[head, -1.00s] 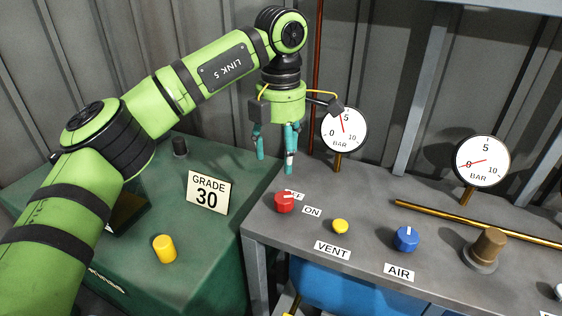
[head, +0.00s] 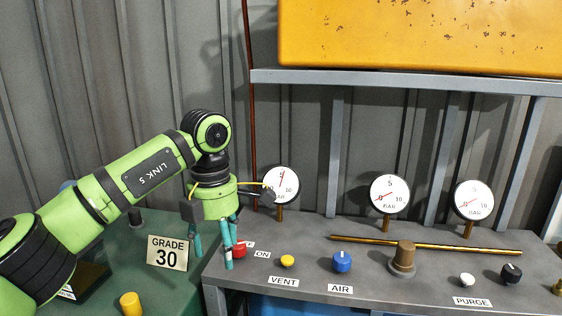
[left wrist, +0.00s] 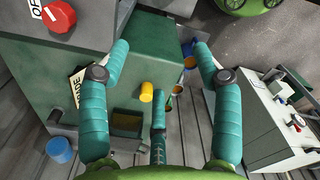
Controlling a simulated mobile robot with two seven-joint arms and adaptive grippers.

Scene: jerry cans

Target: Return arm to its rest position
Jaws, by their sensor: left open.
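My left arm comes in from the left in the head view. Its left gripper (head: 214,254) hangs fingers down at the left end of the grey bench, its teal fingers apart with nothing between them. One finger partly covers the red knob (head: 239,250) and the label beside it. My right gripper is in neither view.
A GRADE 30 sign (head: 167,253) and a yellow cylinder (head: 131,304) are on the green surface at left. The bench holds a yellow button (head: 287,260), a blue knob (head: 342,262), a brass pipe (head: 440,244) and three gauges. A yellow tank (head: 420,35) sits above.

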